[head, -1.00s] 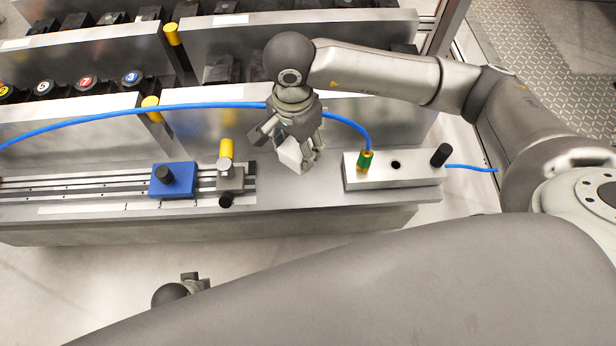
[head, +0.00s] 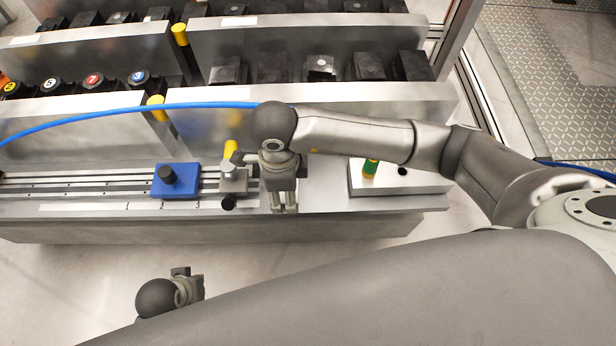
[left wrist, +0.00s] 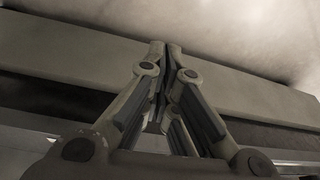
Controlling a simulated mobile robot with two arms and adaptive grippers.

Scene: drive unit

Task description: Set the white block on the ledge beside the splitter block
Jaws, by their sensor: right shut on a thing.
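My right gripper (head: 284,208) is low over the front of the metal ledge (head: 325,200), fingers pointing toward the front edge. It is shut on the white block, which its fingers and wrist hide in the head view. The splitter block (head: 425,184) is a silver bar on the ledge to the right, with a green plug (head: 371,169) and a dark hole; my right arm covers its back part. The gripper is left of it, with bare ledge between. My left gripper (head: 186,284) is in front of the ledge; the left wrist view shows its fingertips (left wrist: 166,46) together and empty.
A blue cable (head: 130,113) runs behind. Metal panels with black modules stand at the back.

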